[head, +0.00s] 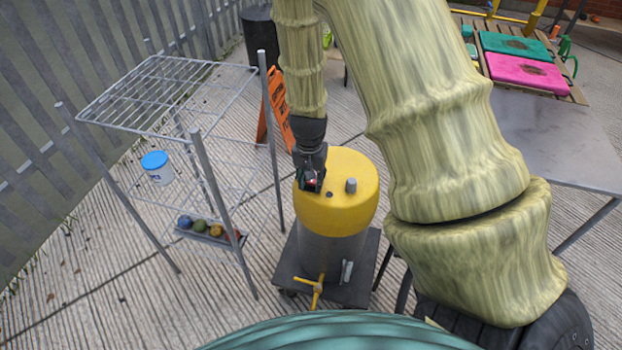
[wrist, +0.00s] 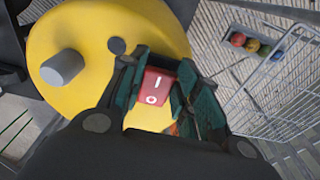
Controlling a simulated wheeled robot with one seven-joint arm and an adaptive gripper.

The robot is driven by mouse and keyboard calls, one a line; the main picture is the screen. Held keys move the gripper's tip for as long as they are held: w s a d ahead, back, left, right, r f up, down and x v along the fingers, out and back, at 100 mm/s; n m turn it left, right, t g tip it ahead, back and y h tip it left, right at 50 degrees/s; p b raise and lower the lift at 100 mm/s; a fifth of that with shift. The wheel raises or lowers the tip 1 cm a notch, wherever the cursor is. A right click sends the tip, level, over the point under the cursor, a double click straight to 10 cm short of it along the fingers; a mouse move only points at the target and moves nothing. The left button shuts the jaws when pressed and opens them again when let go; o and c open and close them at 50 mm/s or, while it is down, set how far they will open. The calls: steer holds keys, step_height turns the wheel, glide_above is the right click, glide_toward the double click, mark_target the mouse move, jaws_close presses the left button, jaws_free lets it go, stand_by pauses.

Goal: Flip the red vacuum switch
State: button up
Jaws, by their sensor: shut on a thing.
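The yellow-topped vacuum (head: 350,205) stands on a dark wheeled base in the middle of the head view. Its yellow top also fills the upper left of the wrist view (wrist: 110,25). The red switch (wrist: 154,86), marked with a line and a circle, sits on that top between my gripper's fingers. A small bit of red also shows at the fingertips in the head view. My gripper (head: 312,183) reaches down onto the top, and its green-padded fingers (wrist: 160,88) are shut on the switch. The switch's sides are partly hidden by the fingers.
A wire rack (head: 165,95) stands at the left with a blue-lidded tub (head: 158,168) and a tray of several colored balls (head: 210,232). An orange sign (head: 277,105) stands behind the vacuum. A grey table (head: 555,140) is at the right. A grey knob (wrist: 62,67) rises from the vacuum top.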

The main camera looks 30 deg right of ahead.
steer(key=o, duration=1)
steer(key=shift+r, duration=0.1)
steer(key=r, duration=0.7)
steer(key=s+a+r, duration=0.1)
steer(key=r, duration=0.3)
steer(key=shift+r, duration=0.35)
